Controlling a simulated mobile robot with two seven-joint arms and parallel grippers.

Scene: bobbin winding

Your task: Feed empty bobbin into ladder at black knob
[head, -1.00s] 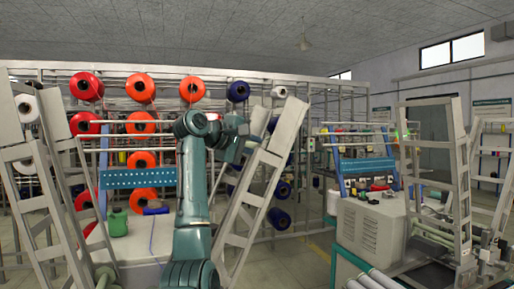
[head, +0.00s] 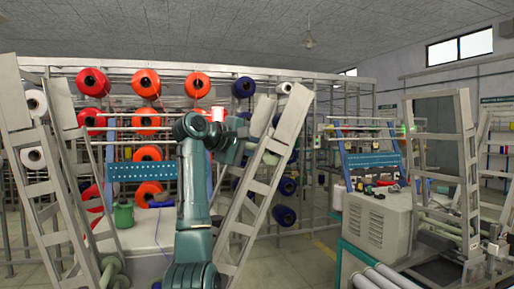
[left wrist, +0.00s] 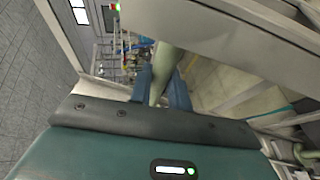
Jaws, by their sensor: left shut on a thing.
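My left arm rises in the middle of the head view, and its wrist and gripper (head: 247,145) are at the right leaning ladder (head: 262,187). The fingertips are hard to make out there. In the left wrist view the blue fingers of my left gripper (left wrist: 162,92) are shut on a pale greenish tube, the empty bobbin (left wrist: 166,62). A broad grey ladder rail (left wrist: 225,38) crosses close in front of the bobbin. I cannot tell whether they touch. I cannot make out the black knob. My right gripper is not in view.
Another grey ladder (head: 42,175) leans at the left. Red and blue spools hang on the rack behind. A grey machine (head: 375,228) stands at the right, with open floor (head: 300,262) before it.

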